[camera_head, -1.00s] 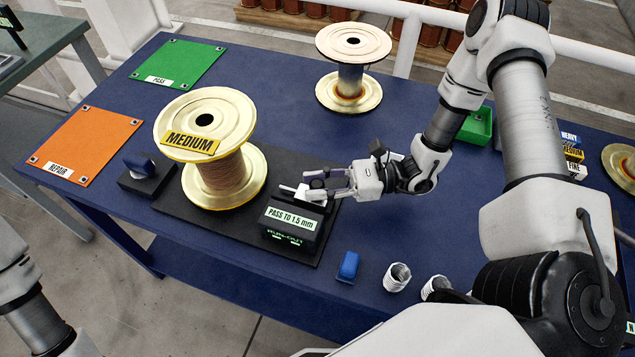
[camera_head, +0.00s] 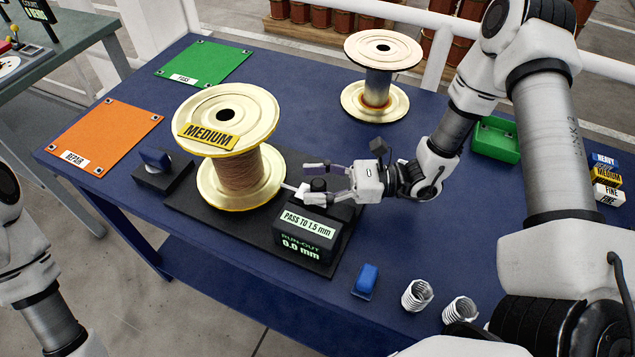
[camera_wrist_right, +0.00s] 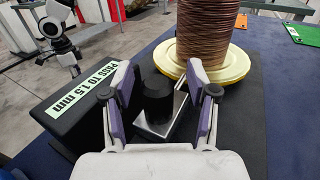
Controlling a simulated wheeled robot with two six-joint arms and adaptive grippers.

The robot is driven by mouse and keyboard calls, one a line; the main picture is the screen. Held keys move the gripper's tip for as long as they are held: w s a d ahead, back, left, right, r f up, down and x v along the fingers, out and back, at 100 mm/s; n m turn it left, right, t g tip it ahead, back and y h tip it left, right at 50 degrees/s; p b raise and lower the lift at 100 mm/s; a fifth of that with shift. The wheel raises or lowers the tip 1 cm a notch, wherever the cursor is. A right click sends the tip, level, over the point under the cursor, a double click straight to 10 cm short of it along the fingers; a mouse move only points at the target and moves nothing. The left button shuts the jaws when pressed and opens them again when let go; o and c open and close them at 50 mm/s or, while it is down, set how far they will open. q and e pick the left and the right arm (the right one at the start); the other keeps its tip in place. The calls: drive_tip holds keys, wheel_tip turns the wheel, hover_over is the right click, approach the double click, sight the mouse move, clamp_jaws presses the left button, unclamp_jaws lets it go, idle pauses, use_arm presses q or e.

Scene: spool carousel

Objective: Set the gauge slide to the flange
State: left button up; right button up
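The run-out gauge (camera_head: 308,232) is a black box labelled "PASS TO 1.5 mm"; its display reads 0.0 mm. Its slide has a pale tip (camera_head: 288,188) that appears to meet the lower flange (camera_head: 212,194) of the MEDIUM spool (camera_head: 245,172). In the right wrist view the slide's black knob (camera_wrist_right: 157,92) stands on a metal plate (camera_wrist_right: 160,128), near the flange (camera_wrist_right: 238,66). My right gripper (camera_head: 315,180) is open around the knob, with gaps between knob and both fingers (camera_wrist_right: 160,88). My left arm shows at the left edge; its gripper is out of view.
A black stand with a blue knob (camera_head: 155,160) is left of the spool. A blue block (camera_head: 365,282) and white coils (camera_head: 417,295) lie in front. Another spool (camera_head: 378,85), a green bin (camera_head: 497,138), a green mat (camera_head: 205,62) and an orange mat (camera_head: 105,135) share the blue table.

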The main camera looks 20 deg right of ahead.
drive_tip(key=v, duration=1.2)
idle(0.3)
